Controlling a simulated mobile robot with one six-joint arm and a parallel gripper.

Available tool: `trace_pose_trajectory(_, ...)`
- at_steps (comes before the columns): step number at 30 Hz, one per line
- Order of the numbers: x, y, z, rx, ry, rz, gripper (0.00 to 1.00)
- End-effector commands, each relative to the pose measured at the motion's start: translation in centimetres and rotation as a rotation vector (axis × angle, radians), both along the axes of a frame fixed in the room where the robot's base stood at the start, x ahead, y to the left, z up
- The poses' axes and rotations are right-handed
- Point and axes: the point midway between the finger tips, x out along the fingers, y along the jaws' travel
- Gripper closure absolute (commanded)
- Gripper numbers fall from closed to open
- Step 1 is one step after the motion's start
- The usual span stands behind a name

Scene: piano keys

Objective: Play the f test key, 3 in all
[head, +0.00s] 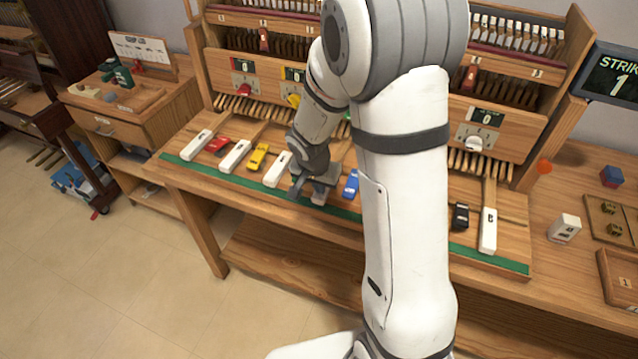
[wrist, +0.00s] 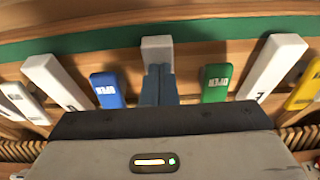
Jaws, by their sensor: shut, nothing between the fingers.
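My gripper (head: 310,192) is shut and empty, pointing down at the row of keys. In the wrist view its closed fingers (wrist: 158,85) lie over a pale grey-white key (wrist: 157,46), between a blue key (wrist: 108,89) and a green key (wrist: 215,82). The fingers hide this key's label, and I cannot tell whether they touch or press it. A white key (wrist: 272,65) beyond the green one has a letter that looks like E. In the head view the blue key (head: 351,184) is just right of my gripper.
Other keys include red (head: 217,143), yellow (head: 258,156) and black (head: 460,216) ones. A green strip (head: 235,180) edges the bench. A sign (head: 616,76) reads STRIKE 1. A counter (head: 487,118) reads 0. A white block (head: 565,228) stands at right. My arm hides several keys.

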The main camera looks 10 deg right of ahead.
Motion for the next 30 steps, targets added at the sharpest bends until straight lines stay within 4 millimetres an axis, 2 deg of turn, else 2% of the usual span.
trace_pose_trajectory(13, 0.0, -0.1, 1.6, 0.0, -0.001, -0.002, 1.0)
trace_pose_trajectory(25, 0.0, -0.1, 1.8, 0.0, 0.0, -0.002, 1.0)
trace_pose_trajectory(30, 0.1, -0.1, 3.9, 0.0, -0.003, -0.002, 1.0)
